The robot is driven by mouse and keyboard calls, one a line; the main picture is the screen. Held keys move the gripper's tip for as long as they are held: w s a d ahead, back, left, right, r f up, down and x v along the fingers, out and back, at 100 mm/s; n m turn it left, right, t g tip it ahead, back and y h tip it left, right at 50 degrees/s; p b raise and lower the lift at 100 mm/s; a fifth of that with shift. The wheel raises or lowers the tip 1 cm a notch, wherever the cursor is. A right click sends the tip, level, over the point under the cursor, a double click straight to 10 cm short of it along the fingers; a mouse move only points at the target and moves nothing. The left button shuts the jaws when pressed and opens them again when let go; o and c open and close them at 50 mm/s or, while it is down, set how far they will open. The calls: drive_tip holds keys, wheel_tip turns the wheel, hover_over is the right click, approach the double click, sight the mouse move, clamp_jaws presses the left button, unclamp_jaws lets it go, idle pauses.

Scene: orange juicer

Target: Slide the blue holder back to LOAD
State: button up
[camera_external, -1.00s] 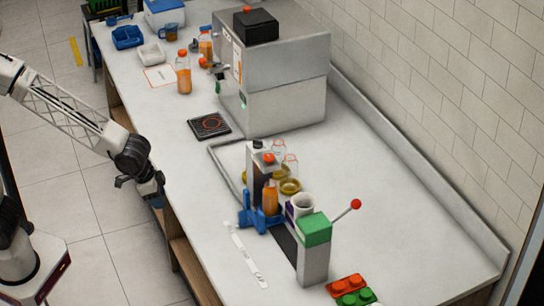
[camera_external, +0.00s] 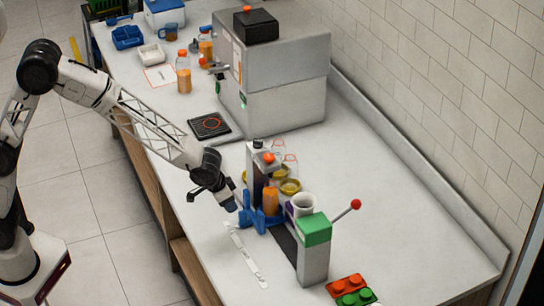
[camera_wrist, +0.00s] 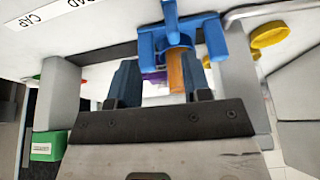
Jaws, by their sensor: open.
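The blue holder (camera_external: 252,219) stands on the counter beside the grey post machine, and an orange bottle (camera_external: 270,201) stands in it. In the wrist view the blue holder (camera_wrist: 207,35) is ahead of my jaws, with the orange bottle (camera_wrist: 175,72) between its arms. My gripper (camera_external: 230,206) is just left of the holder, close to it; I cannot tell whether they touch. In the wrist view my gripper (camera_wrist: 160,85) has its two dark fingers apart, with nothing clearly held. A white label strip (camera_external: 245,254) lies in front; the wrist view shows "CAP" and part of another word.
A green-topped grey post (camera_external: 314,250) with a red-knobbed lever (camera_external: 355,205) stands right of the holder. A white cup (camera_external: 302,205) and yellow rings (camera_external: 289,186) are nearby. Red and green button boxes (camera_external: 350,288) sit at the front. The right counter is clear.

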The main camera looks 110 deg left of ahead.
sight(242, 211)
drive_tip(key=a+f, duration=0.1)
drive_tip(key=w+a+f, duration=0.1)
drive_tip(key=a+f, duration=0.1)
drive_tip(key=shift+w+a, duration=0.1)
drive_tip(key=shift+a, duration=0.1)
idle(0.3)
drive_tip(key=shift+x, duration=3.85)
drive_tip(key=shift+c, duration=0.3)
clamp_jaws()
